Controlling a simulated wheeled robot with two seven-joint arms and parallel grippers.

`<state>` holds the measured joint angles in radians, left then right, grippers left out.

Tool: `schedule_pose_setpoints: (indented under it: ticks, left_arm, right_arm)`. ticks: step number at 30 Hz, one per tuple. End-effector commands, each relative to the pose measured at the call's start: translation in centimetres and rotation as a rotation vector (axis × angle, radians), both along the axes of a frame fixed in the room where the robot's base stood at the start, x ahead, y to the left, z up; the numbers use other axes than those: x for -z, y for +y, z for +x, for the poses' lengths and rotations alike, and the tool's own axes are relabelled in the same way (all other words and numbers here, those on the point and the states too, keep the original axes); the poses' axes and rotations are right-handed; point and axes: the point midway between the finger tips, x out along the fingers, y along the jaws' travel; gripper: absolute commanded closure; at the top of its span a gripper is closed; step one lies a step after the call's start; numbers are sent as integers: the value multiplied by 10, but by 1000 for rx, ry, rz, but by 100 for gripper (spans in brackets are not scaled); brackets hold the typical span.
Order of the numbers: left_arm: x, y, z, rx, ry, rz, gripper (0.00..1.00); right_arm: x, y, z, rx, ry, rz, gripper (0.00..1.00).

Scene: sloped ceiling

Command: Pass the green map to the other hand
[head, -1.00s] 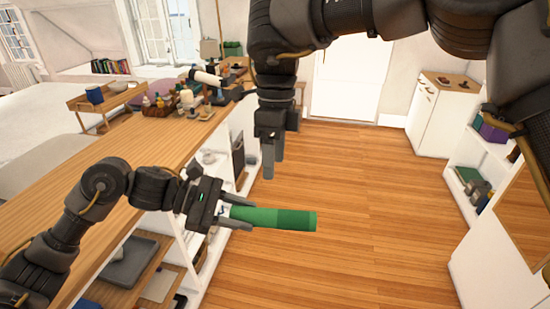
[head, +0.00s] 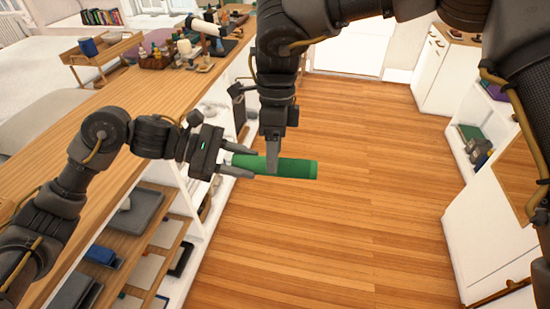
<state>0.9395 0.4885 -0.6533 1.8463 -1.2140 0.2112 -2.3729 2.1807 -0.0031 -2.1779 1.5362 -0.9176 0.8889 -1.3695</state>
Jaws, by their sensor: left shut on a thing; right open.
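The green map (head: 297,168) is a rolled green tube, lying roughly level in the air in the middle of the head view. My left gripper (head: 238,164) is shut on its left end. My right gripper (head: 272,158) points down from above, with its fingers at the map's middle-left part. One right finger shows in front of the map; the other is hidden, so I cannot tell whether the fingers touch it. The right gripper is open.
A long wooden counter (head: 150,100) with shelves below runs along the left, holding a basket of bottles (head: 155,60). White cabinets (head: 444,72) stand at the right. The wooden floor (head: 340,230) below the map is clear.

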Motion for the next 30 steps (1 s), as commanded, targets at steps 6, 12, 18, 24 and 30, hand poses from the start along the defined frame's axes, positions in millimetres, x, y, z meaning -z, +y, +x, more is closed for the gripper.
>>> schedule_pose_setpoints:
  ticks: [6,12,18,24,30]
  left_arm:
    - [0,0,0,0,0,0,86]
    - [0,0,0,0,0,0,86]
    - [0,0,0,0,0,0,86]
    - [0,0,0,0,0,0,86]
    - [0,0,0,0,0,0,57]
  right_arm:
    - [21,1,-5,0,0,0,38]
    - [26,1,-7,0,-1,0,38]
    - [26,1,-7,0,-1,0,40]
    - [26,1,-7,0,-1,0,66]
    - [26,1,-7,0,-1,0,86]
